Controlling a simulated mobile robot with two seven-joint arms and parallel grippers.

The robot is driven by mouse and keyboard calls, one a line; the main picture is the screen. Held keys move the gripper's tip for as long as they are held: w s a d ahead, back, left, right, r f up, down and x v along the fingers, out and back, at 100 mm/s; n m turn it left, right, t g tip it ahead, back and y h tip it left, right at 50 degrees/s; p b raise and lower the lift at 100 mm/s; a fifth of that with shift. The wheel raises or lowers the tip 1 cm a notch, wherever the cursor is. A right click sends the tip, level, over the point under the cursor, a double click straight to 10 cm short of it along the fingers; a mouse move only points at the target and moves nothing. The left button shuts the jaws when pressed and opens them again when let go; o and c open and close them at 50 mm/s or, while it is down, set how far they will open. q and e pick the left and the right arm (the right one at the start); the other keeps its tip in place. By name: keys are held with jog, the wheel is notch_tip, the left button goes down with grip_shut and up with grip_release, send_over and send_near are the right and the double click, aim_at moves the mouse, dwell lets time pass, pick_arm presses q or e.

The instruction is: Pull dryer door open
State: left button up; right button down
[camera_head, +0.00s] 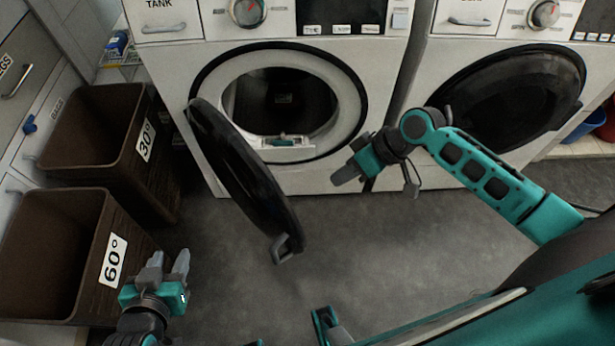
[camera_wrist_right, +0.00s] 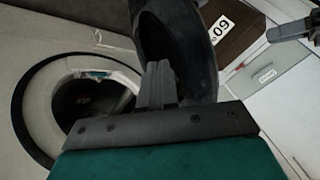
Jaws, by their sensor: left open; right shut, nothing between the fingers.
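The left dryer (camera_head: 225,55) has its round dark door (camera_head: 240,165) swung open to the left, with a grey handle (camera_head: 288,247) at its lower free edge. The round drum opening (camera_head: 285,105) is exposed. In the right wrist view the door (camera_wrist_right: 180,45) and the opening (camera_wrist_right: 85,100) also show. My right gripper (camera_head: 338,178) is shut and empty, in front of the dryer below and right of the opening, apart from the door handle. Its closed fingers show in the right wrist view (camera_wrist_right: 159,85). My left gripper (camera_head: 168,264) is open and empty at the lower left, beside the baskets.
A brown basket marked 30 (camera_head: 95,130) and one marked 60 (camera_head: 55,245) stand at the left. A second machine (camera_head: 440,80) with a closed dark door (camera_head: 515,95) stands at the right. Grey floor (camera_head: 370,245) in front of the dryer is clear.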

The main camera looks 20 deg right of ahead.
jog(key=a+f+b, duration=0.1)
jog(key=a+f, duration=0.6)
jog(key=a, duration=0.2)
jog(key=shift+f, duration=0.15)
jog(key=shift+a, duration=0.15)
dwell(0.3)
